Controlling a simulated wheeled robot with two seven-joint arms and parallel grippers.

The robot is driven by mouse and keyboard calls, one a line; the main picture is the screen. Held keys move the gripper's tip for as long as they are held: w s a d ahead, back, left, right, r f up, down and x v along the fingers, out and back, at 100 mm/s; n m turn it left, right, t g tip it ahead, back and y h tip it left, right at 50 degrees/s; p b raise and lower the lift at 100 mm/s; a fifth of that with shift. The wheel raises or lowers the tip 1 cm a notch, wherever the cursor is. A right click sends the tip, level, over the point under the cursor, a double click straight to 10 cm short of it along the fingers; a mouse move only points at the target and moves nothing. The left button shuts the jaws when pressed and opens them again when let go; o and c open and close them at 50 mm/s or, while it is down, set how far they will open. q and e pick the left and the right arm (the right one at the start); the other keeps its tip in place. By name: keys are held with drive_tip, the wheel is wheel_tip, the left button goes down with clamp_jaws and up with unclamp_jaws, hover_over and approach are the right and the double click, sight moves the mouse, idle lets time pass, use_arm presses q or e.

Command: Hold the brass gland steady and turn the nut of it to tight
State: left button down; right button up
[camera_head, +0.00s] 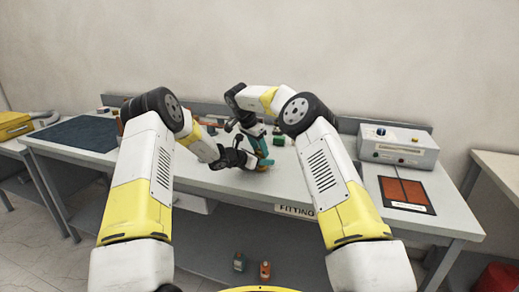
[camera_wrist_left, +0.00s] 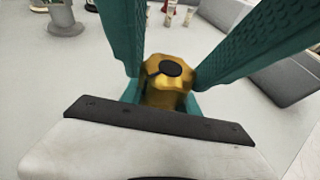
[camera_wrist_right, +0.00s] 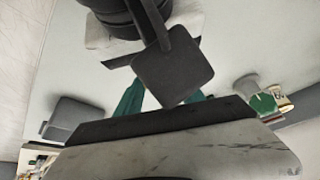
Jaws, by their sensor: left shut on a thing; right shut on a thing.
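The brass gland (camera_wrist_left: 168,78), with a dark round centre, shows in the left wrist view between teal fingers. My left gripper (camera_wrist_left: 163,100) is shut on its lower part, close to the dark palm bar. Two large teal fingers come in from above on either side of the gland's upper part; they look like those of my right gripper (camera_head: 262,158), shut on the nut end. In the head view the two grippers meet above the bench, my left gripper (camera_head: 238,160) from the left. In the right wrist view, a dark plate hides the fingertips and what they hold.
The grey bench (camera_head: 350,196) has a control box (camera_head: 398,146) and a red-brown panel (camera_head: 404,193) at right, and a dark mat (camera_head: 75,133) at left. Small parts, including a green one (camera_head: 278,141), stand behind the grippers. Two bottles (camera_head: 252,266) are below the bench.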

drive_tip(key=shift+w+a+m+g+h, duration=0.15)
drive_tip(key=shift+m+g+h, duration=0.15)
drive_tip(key=shift+m, duration=0.8)
drive_tip(key=shift+c, duration=0.2)
drive_tip(key=shift+m, duration=0.4)
drive_tip(key=o, duration=1.4)
